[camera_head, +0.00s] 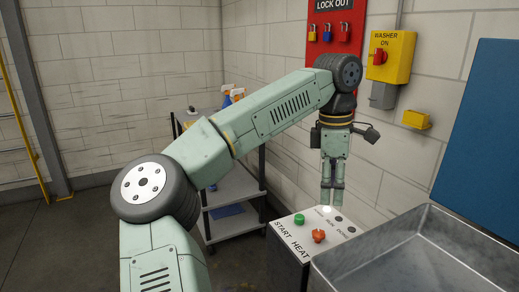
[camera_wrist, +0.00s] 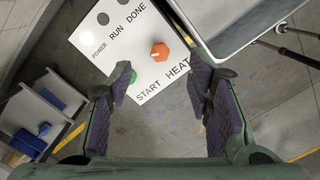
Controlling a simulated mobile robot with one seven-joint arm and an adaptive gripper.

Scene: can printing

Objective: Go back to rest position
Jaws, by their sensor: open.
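My gripper (camera_head: 332,198) hangs pointing down from the end of my arm, just above the back of the control panel (camera_head: 288,237). In the wrist view my gripper (camera_wrist: 160,86) is open, with nothing between its two fingers. The panel also shows in the wrist view (camera_wrist: 135,45), with a green START button (camera_wrist: 132,76) partly hidden by the left finger. An orange HEAT knob (camera_wrist: 159,52) sits beside it. Both also show in the head view: the green button (camera_head: 299,219) and the orange knob (camera_head: 318,236). The POWER light looks lit.
A metal basin (camera_head: 424,247) stands right of the panel, with a blue board (camera_head: 488,120) behind it. A yellow washer switch box (camera_head: 390,57) and a red lockout board (camera_head: 335,25) hang on the wall. A shelf cart (camera_head: 235,188) stands left; floor beside it is open.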

